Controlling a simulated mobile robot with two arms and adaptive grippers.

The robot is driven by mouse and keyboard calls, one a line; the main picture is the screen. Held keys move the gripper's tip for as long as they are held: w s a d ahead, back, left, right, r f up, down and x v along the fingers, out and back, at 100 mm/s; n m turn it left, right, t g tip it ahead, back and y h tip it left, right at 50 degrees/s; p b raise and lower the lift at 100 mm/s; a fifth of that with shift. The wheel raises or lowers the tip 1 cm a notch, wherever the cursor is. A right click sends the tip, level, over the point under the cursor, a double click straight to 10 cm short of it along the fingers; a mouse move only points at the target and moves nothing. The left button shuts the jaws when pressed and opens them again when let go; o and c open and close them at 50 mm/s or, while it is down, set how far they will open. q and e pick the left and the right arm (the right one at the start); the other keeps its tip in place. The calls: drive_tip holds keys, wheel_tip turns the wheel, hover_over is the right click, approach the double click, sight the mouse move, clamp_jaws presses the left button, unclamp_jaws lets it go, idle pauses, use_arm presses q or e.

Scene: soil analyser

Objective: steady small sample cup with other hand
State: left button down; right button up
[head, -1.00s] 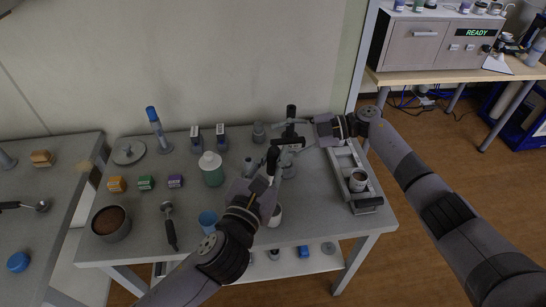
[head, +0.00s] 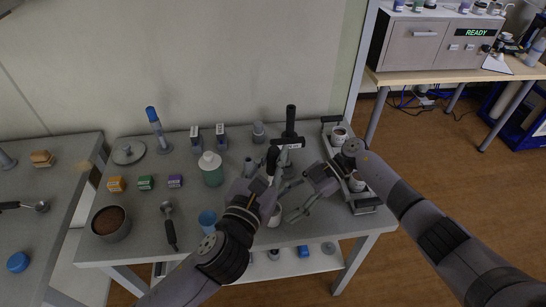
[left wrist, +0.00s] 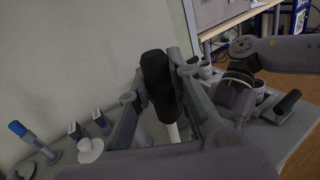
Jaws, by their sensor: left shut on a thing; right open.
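A small white sample cup (head: 275,217) stands on the grey table in the head view, partly hidden behind my left gripper and wrist. My left gripper (head: 276,172) is shut on a black-handled tool (head: 273,157) above and behind this cup. In the left wrist view the black handle (left wrist: 158,78) stands upright between the fingers, with a pale shaft below. My right gripper (head: 289,202) is open, its fingers pointing left toward the cup from the right. I cannot tell whether they touch it.
A tray (head: 366,205) on the right holds two more cups, one at the far end (head: 339,134) and one nearer (head: 357,183). A tall black-topped post (head: 291,120) stands behind the grippers.

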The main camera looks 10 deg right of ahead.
sight(277, 213)
drive_tip(key=shift+x, duration=2.1)
drive_tip(key=c, duration=1.1)
drive_tip(key=shift+o, duration=0.2)
drive_tip(key=shift+c, duration=0.8)
drive_tip(key=shift+f, duration=0.1)
drive_tip(key=o, duration=1.3)
drive_tip(key=shift+o, duration=0.3)
drive_tip(key=shift+d, duration=0.1)
